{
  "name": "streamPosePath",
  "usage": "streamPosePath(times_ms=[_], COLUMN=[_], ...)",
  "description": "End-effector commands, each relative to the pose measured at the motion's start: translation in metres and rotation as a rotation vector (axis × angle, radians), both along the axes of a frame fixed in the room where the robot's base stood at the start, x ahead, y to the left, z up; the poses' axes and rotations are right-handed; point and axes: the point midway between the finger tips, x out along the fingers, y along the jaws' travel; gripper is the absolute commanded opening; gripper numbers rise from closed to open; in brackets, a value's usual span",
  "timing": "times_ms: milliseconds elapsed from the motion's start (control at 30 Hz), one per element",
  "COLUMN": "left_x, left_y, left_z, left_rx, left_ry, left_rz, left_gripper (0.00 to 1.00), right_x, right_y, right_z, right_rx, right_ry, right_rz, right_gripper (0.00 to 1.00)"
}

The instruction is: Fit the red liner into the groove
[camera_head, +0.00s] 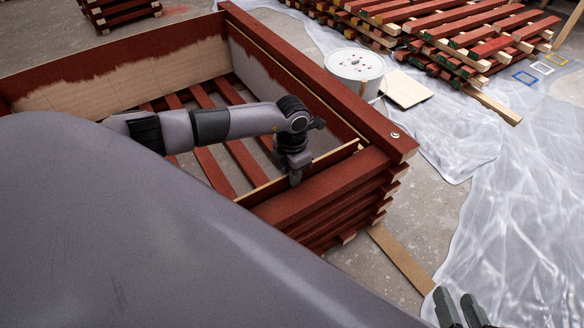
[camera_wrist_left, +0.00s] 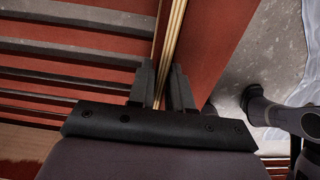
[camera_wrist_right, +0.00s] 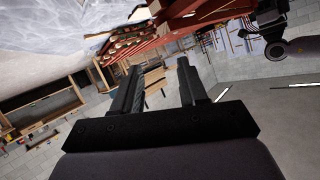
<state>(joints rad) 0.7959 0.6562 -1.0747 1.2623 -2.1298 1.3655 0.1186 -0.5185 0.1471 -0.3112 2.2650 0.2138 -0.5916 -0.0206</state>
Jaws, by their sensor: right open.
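A thin board with a pale top edge, which looks like the red liner (camera_head: 333,158), stands along the inner side of the near wall (camera_head: 325,190) of a red batten box. My left gripper (camera_head: 294,178) is down on its top edge. In the left wrist view, pale board edges (camera_wrist_left: 173,45) run between the fingers of my left gripper (camera_wrist_left: 163,88), which look closed on the liner. The groove is hidden, so I cannot tell whether the liner sits in it. My right gripper (camera_head: 462,308) is open and empty at the lower right, away from the box; it also shows in the right wrist view (camera_wrist_right: 157,80).
A white drum (camera_head: 354,66) stands behind the box's right wall (camera_head: 310,75). Stacked red battens (camera_head: 470,38) lie at the back right. A loose plank (camera_head: 402,260) lies on the floor beside the box. Clear plastic sheeting (camera_head: 520,190) covers the floor at right.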

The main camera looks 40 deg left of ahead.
Motion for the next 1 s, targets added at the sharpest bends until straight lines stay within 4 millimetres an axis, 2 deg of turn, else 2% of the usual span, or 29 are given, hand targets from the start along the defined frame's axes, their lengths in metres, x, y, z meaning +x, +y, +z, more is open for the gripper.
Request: streamPosePath(times_ms=[33,67,367,467,633,800,1000], left_x=[0.001,0.001,-0.001,0.0,0.001,0.0,0.0], left_y=[0.0,0.0,0.0,0.0,0.0,0.0,0.0], left_z=[0.002,0.001,0.001,0.012,0.042,0.064,0.073], left_rx=[-0.001,-0.001,0.001,0.0,0.0,-0.001,0.0], left_ry=[-0.002,-0.002,0.002,-0.001,-0.003,-0.003,-0.001], left_rz=[0.0,0.0,0.0,0.0,-0.001,0.0,0.001], left_gripper=[0.37,0.44,0.44,0.44,0.44,0.44,0.44], right_x=[0.0,0.001,0.001,0.001,0.003,-0.002,-0.006], right_y=[0.0,0.0,0.0,-0.001,-0.008,-0.016,-0.022], right_z=[0.001,0.002,0.003,0.008,0.018,0.014,0.008], right_rx=[0.0,0.0,-0.001,-0.011,-0.059,-0.105,-0.134], right_ry=[-0.001,-0.002,-0.005,-0.009,-0.03,-0.019,-0.007], right_rz=[0.001,0.001,0.0,-0.002,-0.016,-0.028,-0.035], right_gripper=[0.43,0.43,0.43,0.43,0.43,0.43,0.43])
